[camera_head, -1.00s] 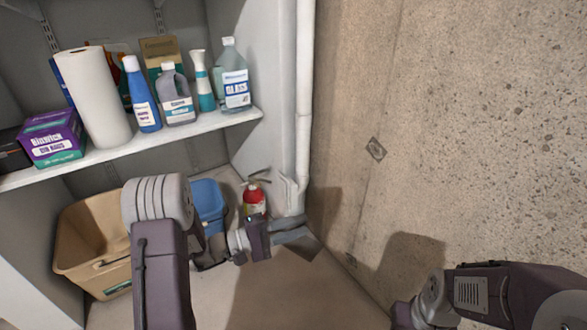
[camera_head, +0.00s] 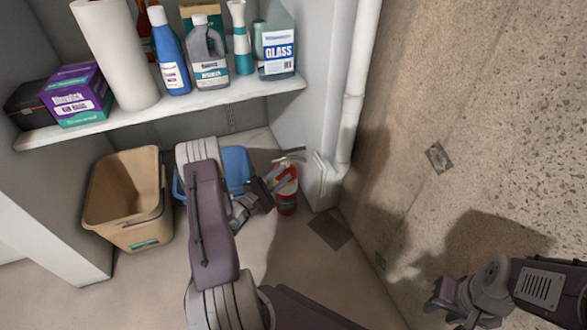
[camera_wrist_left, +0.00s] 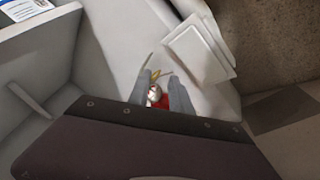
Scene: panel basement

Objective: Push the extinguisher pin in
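The red fire extinguisher (camera_head: 287,197) stands upright on the floor in the corner, beside the white pipe. My left gripper (camera_head: 279,178) is at its upper part, in front of the head and handle. In the left wrist view the two grey fingers (camera_wrist_left: 162,92) are apart. The extinguisher's red top (camera_wrist_left: 161,101) and a small yellow part (camera_wrist_left: 154,76) show between them. I cannot tell whether the fingers touch it, and the pin is too small to make out surely. My right gripper (camera_head: 440,298) is at the lower right, away from the extinguisher; its opening is unclear.
A tan bin (camera_head: 125,200) and a blue bucket (camera_head: 238,168) stand left of the extinguisher. A white shelf (camera_head: 200,105) with bottles hangs above. The white pipe (camera_head: 352,100) and concrete wall (camera_head: 450,90) bound the right side.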

